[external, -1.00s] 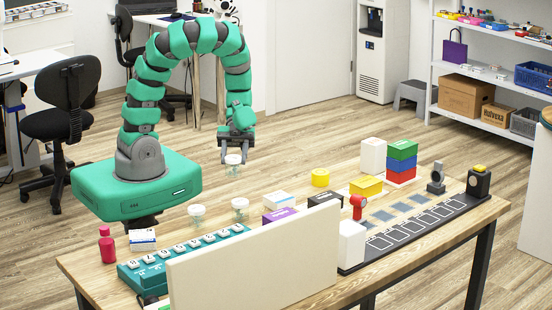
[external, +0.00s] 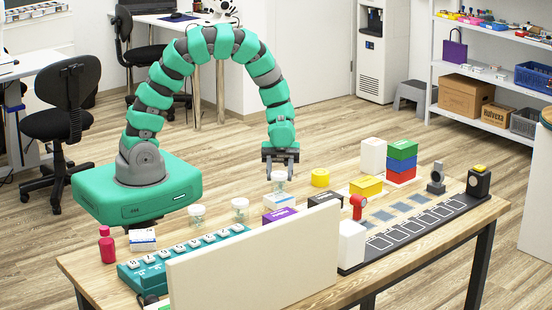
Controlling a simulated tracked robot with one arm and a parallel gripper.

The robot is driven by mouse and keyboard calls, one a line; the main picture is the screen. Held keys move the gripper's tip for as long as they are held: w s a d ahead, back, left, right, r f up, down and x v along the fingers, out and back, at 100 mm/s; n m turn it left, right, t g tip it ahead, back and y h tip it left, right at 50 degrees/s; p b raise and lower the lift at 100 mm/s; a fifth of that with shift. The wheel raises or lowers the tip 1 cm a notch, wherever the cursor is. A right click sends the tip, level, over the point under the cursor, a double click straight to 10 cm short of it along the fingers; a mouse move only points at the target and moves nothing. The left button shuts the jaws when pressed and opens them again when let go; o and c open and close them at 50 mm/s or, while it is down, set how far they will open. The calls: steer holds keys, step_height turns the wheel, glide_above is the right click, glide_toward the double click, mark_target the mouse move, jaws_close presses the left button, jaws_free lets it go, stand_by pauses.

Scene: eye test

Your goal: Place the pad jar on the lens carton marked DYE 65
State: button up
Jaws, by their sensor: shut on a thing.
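My gripper (external: 280,169) points down and is shut on a small clear jar with a whitish lid (external: 279,181). The jar is upright, just above or at a small white-topped carton (external: 279,200); I cannot tell whether they touch. A purple-fronted carton (external: 279,215) stands in front of that one. A dark carton with a pale top (external: 323,199) is to the right, and a white and blue carton (external: 143,239) lies at the far left. Carton markings are too small to read, so I cannot tell which is DYE 65. Two similar jars (external: 196,214) (external: 240,209) stand to the left.
A long cream panel (external: 255,262) stands along the table's near edge and hides part of the tabletop. A teal tray of labelled slots (external: 185,258), a yellow round tub (external: 320,178), stacked coloured boxes (external: 402,160) and a black slotted board (external: 425,225) surround the cartons.

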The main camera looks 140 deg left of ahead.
steer(key=shift+f, duration=0.65)
steer(key=o, duration=1)
steer(key=shift+f, duration=0.1)
steer(key=p+v, duration=0.2)
steer(key=v, duration=1)
steer(key=shift+w+a, duration=0.1)
